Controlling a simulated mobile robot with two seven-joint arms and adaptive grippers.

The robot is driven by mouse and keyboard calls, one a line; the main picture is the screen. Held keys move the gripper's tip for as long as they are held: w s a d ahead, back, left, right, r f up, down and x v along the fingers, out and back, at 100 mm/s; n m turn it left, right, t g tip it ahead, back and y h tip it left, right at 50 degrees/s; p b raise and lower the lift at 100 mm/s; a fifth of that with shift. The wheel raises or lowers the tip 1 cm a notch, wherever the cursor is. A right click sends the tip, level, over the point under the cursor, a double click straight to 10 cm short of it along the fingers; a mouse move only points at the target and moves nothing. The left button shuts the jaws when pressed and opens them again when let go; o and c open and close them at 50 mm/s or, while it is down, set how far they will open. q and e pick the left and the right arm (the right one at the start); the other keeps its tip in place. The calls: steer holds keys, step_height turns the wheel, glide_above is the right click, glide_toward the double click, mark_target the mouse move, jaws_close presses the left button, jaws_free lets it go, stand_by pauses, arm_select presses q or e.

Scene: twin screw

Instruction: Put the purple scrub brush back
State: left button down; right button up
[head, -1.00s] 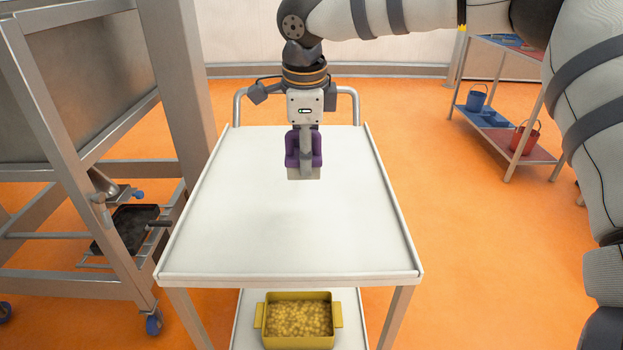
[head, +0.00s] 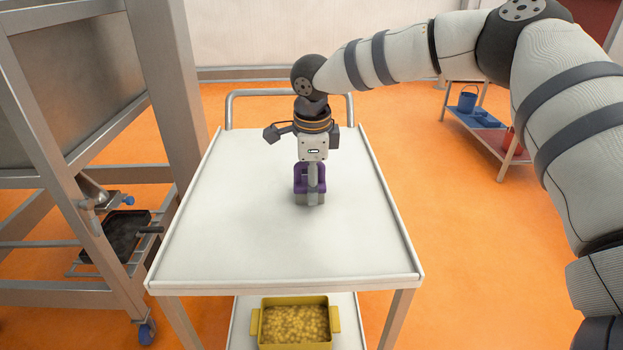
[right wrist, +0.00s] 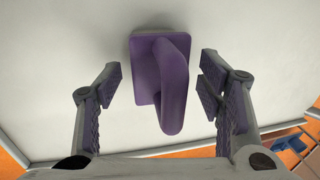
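The purple scrub brush (head: 300,184) appears to stand upright, bristles down, on the white top of the cart (head: 230,235), a little behind its middle. My right gripper (head: 312,186) points down over it. In the right wrist view, the purple handle and base of the brush (right wrist: 172,85) lie between the two fingers of my right gripper (right wrist: 158,84). A gap shows on both sides, so the fingers are open and apart from the brush. The bristles are hidden in the wrist view. My left gripper is out of view.
A yellow tub of small yellow pieces (head: 296,325) sits on the cart's lower shelf. A steel frame (head: 165,80) stands close on the left, with a black tray (head: 118,234). A blue bucket (head: 467,99) stands on a rack at the right. The cart top around the brush is clear.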

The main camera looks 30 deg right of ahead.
step_height(320, 180, up, 12)
steer(key=s+a, duration=0.1)
steer(key=s, duration=0.1)
steer(key=shift+a+p, duration=0.15)
steer(key=shift+p, duration=0.3)
